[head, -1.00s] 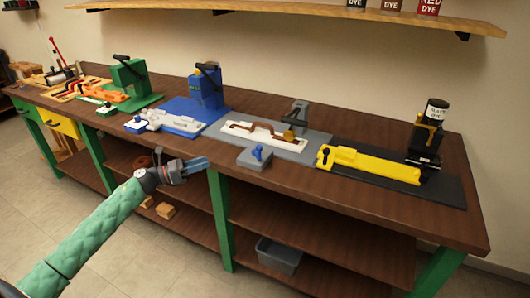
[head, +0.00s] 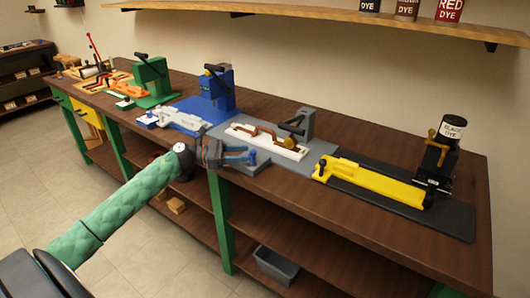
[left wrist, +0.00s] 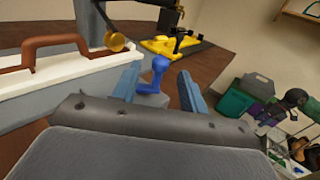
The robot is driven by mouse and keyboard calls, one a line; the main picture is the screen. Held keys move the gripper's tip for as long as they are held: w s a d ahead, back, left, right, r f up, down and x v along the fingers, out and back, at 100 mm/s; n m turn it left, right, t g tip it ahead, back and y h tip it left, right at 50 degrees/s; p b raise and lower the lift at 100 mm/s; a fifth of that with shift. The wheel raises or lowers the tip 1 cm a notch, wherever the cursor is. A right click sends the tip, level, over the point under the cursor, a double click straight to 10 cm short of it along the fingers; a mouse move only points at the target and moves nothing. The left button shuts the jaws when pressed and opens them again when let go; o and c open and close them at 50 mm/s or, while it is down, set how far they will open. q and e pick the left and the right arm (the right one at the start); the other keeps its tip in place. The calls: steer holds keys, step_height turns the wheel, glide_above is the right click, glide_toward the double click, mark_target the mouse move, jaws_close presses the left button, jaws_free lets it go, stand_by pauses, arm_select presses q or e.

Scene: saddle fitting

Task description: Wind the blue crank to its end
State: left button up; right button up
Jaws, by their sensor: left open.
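The blue crank (left wrist: 158,72) stands upright on a small grey block (head: 262,168) at the front edge of the workbench. In the left wrist view it shows between the two blue fingers of my left gripper (left wrist: 157,82), a little beyond or level with their tips. The fingers are apart, and I cannot tell whether either touches the crank. In the head view my left gripper (head: 246,155) points right at the crank, which its fingers partly cover. My right gripper is not in view.
Behind the crank, a white fixture (head: 262,143) with a brown strap lies on a grey plate. A blue station (head: 218,92) and a green one (head: 150,78) stand to the left.

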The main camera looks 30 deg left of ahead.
mark_target(255, 152)
arm_select(q)
steer(key=p+x, duration=0.1)
steer(key=x, duration=0.4)
steer(key=shift+r, duration=0.15)
steer(key=shift+w+d+p, duration=0.25)
steer(key=shift+d+p, duration=0.15)
steer(key=shift+w+d, duration=0.1)
steer(key=shift+d, duration=0.05)
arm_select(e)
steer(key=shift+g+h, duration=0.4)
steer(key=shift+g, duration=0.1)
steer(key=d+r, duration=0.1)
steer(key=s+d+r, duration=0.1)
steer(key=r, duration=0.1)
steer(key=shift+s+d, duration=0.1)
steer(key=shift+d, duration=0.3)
arm_select(q)
jaws_close()
